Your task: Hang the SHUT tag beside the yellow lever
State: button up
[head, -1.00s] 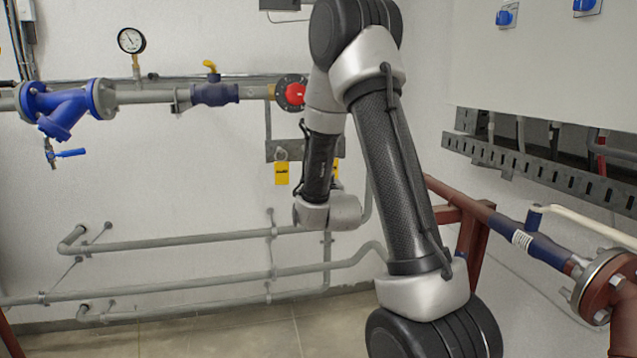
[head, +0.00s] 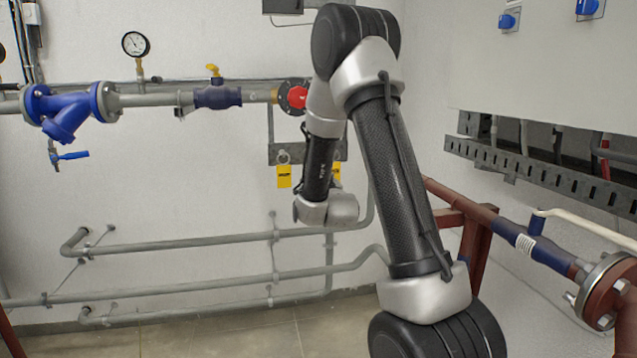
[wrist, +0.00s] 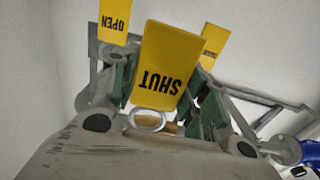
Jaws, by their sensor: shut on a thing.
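The yellow SHUT tag (wrist: 168,50) is in my gripper (wrist: 163,100) in the wrist view, between the green-padded fingers, its lettering upside down. Its metal ring (wrist: 147,119) shows at the near end. In the head view my gripper is hidden behind my arm. The yellow lever (head: 213,70) sits on top of a dark blue valve (head: 217,97) on the wall pipe, left of my arm.
A yellow OPEN tag (wrist: 115,20) and another yellow tag (wrist: 213,45) show beyond my gripper. In the head view a yellow tag (head: 284,177) hangs below a grey bracket (head: 284,152); another (head: 337,170) is partly covered by my arm. A gauge (head: 135,44) stands left of the lever.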

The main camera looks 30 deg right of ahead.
jog(key=x, duration=1.3)
dwell(2.7)
jog(key=shift+w, duration=0.2)
jog(key=shift+s, duration=0.1)
jog(key=v, duration=0.8)
jog(key=shift+r, duration=0.2)
dwell(0.8)
dwell(0.8)
